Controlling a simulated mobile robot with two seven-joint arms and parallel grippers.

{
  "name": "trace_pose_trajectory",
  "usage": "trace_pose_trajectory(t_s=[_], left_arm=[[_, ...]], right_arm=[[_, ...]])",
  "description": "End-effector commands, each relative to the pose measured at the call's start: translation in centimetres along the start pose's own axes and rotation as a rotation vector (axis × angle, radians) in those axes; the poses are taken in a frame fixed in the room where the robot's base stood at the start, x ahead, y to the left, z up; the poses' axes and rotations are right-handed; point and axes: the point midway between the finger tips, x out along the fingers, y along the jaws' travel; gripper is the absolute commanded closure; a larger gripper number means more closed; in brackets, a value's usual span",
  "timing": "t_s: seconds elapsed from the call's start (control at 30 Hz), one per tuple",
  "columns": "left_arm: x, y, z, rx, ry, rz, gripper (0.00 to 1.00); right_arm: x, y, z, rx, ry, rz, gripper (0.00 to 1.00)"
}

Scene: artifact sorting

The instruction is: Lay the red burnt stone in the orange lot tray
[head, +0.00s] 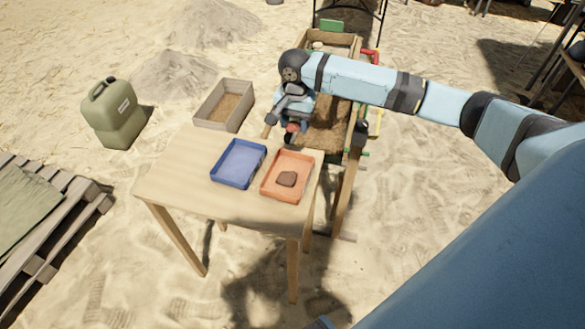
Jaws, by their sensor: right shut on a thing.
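The orange lot tray (268,189) lies on the wooden table near its right edge. My right gripper (291,131) is just beyond the tray's far edge, pointing down and shut on a small red thing, which looks like the red burnt stone (291,127). The stone is mostly hidden by the fingers and is apart from the tray. My left gripper is not in view.
An empty blue tray (238,164) lies left of the orange one on the table (180,179). Behind stands a long wooden sand-filled trough (328,130). A grey box of sand (224,105) and a green jerrycan (114,113) stand behind and left of the table.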

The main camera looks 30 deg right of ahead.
Motion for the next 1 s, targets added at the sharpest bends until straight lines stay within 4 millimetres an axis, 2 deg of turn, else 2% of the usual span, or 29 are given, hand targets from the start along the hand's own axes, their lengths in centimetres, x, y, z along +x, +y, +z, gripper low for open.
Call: trace_pose_trajectory(t_s=[0.03, 0.2, 0.4, 0.67, 0.9, 1.0], left_arm=[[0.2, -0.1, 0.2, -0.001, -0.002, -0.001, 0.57], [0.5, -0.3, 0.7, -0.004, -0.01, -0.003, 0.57], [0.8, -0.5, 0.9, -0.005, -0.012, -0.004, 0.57], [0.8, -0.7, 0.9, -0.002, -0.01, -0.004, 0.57], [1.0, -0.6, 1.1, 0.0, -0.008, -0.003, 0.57], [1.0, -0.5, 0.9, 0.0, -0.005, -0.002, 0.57]], right_arm=[[1.6, 0.1, 0.0, 0.0, -0.001, 0.004, 0.78], [6.2, 0.0, 0.1, -0.001, -0.001, 0.002, 0.78], [10.4, 0.0, 0.0, -0.002, 0.001, 0.002, 0.78], [12.4, 0.0, 0.1, -0.003, 0.001, 0.0, 0.78], [15.7, -0.1, 0.1, -0.003, 0.001, 0.0, 0.78], [15.9, -0.1, 0.0, -0.003, 0.002, -0.001, 0.78]])
